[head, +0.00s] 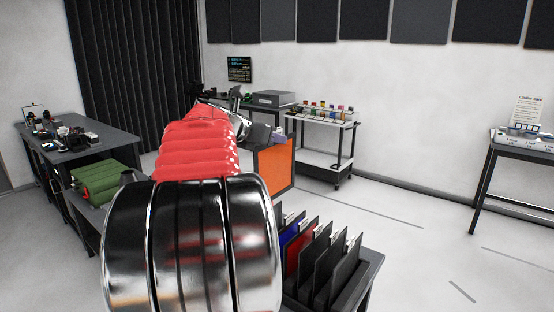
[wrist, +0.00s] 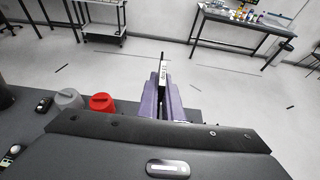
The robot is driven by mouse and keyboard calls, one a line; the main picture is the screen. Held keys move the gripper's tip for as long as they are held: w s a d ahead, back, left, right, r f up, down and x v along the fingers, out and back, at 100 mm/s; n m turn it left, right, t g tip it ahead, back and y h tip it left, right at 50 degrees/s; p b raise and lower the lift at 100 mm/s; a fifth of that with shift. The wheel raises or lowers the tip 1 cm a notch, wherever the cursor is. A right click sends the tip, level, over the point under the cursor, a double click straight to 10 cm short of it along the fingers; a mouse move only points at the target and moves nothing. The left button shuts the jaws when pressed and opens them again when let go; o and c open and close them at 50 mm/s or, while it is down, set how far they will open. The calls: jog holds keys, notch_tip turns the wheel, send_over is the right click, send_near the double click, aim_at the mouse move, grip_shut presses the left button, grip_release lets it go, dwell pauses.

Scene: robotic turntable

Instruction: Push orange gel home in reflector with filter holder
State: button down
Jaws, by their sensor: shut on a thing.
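The orange gel (head: 276,168) shows in the head view as an upright orange panel in a dark filter holder (head: 293,166), beyond my arm. My gripper (head: 266,134) is at the holder's top, partly hidden by my arm. In the wrist view my gripper (wrist: 163,98) has its purple fingers shut on the holder (wrist: 162,72), which shows edge-on as a thin dark upright strip with a white label. The gel's face is not visible there. I cannot make out the reflector in either view.
A rack at the bottom right holds several upright filter holders, including a blue one (head: 290,240) and a red one (head: 300,250). A cart (head: 325,122) stands behind. Open floor lies to the right.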

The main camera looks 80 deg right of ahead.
jog(key=shift+r, duration=1)
